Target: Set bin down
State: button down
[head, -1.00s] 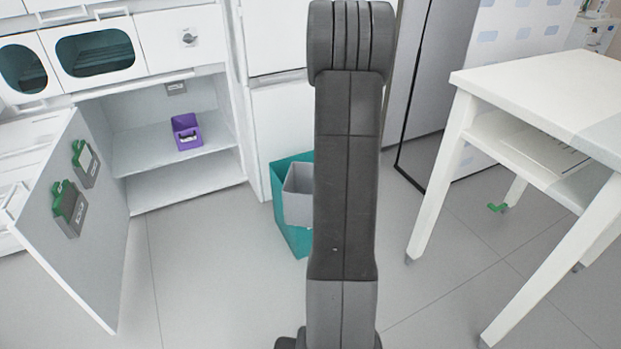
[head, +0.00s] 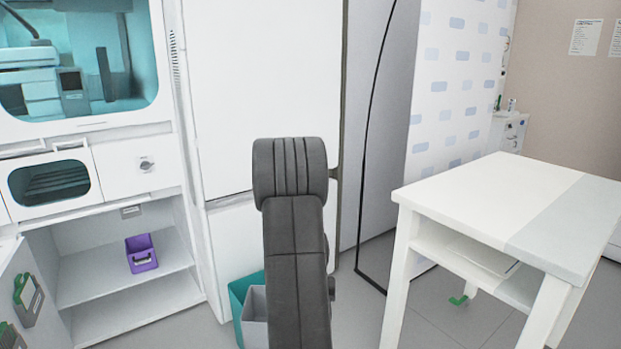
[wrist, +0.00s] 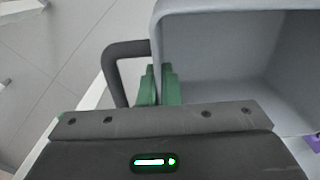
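The grey bin (wrist: 235,65) fills the upper right of the wrist view, with its open inside showing empty where visible. A dark looped handle (wrist: 112,72) stands out from its left side. My gripper (wrist: 160,84) has green fingers close together at the bin's near left edge beside the handle; they look shut on the bin, though the exact contact is hidden. In the head view, my dark arm hides the gripper. A grey bin (head: 254,318) shows partly left of the arm, overlapping a teal bin (head: 238,305) near the floor.
A white table (head: 470,200) stands on the right. On the left, a cabinet with an open door (head: 22,300) holds a purple box (head: 141,253) on its shelf. A tall white cabinet (head: 262,90) is behind the arm. Grey floor (head: 440,320) shows under the table.

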jog(key=r+p, duration=0.2)
jog(key=p, duration=0.2)
jog(key=s+r+p, duration=0.1)
jog(key=r+p, duration=0.1)
jog(key=p, duration=0.1)
jog(key=shift+s+p, duration=0.2)
jog(key=shift+p, duration=0.15)
jog(key=shift+s+r+p, duration=0.2)
jog(key=shift+r+p, duration=0.1)
jog(key=shift+p, duration=0.55)
jog(key=shift+f, duration=0.1)
